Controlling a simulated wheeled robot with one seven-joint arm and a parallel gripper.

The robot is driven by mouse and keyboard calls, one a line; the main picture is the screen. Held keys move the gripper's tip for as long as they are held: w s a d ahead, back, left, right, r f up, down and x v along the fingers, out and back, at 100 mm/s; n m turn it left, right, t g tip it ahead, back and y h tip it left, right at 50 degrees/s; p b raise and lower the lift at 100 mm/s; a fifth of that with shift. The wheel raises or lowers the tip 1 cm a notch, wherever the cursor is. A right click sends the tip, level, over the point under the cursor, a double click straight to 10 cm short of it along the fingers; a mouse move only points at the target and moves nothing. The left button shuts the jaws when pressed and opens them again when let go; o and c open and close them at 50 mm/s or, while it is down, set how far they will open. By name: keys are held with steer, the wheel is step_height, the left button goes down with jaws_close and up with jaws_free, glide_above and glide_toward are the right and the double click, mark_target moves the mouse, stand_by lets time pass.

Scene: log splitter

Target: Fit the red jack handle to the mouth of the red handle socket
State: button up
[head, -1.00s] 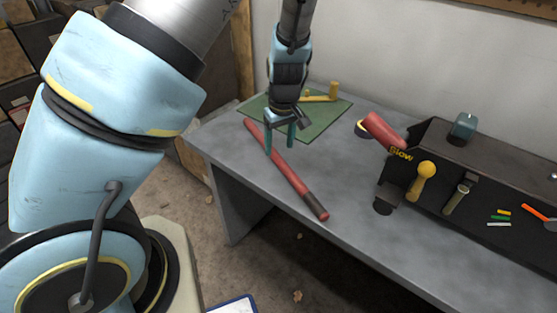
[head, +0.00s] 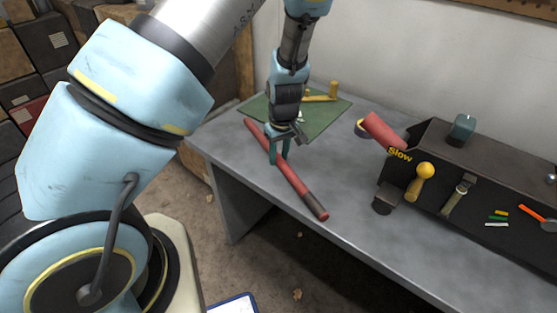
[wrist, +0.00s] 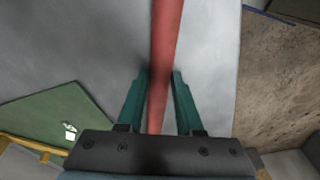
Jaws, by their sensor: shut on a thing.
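The red jack handle (head: 303,187) is a long red rod with a dark grip at its near end. It lies slantwise on the grey table (head: 345,205) in the head view. My gripper (head: 279,161) points down at the rod's middle, its teal fingers one on each side. In the wrist view the rod (wrist: 165,50) runs between the two fingers (wrist: 160,92), and my gripper is shut on it. The red handle socket (head: 383,132) is a short, thick red tube, tilted up to the left, on the left end of the dark machine. Its mouth is not clearly seen.
The dark machine (head: 470,165) fills the table's right side, with a yellow-knobbed lever (head: 424,172) on its front. A green mat (head: 325,119) with a yellow tool (head: 321,98) lies at the back. The table between rod and machine is clear.

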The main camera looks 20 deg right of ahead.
jaws_close()
steer(key=shift+r, duration=0.1)
stand_by(0.4)
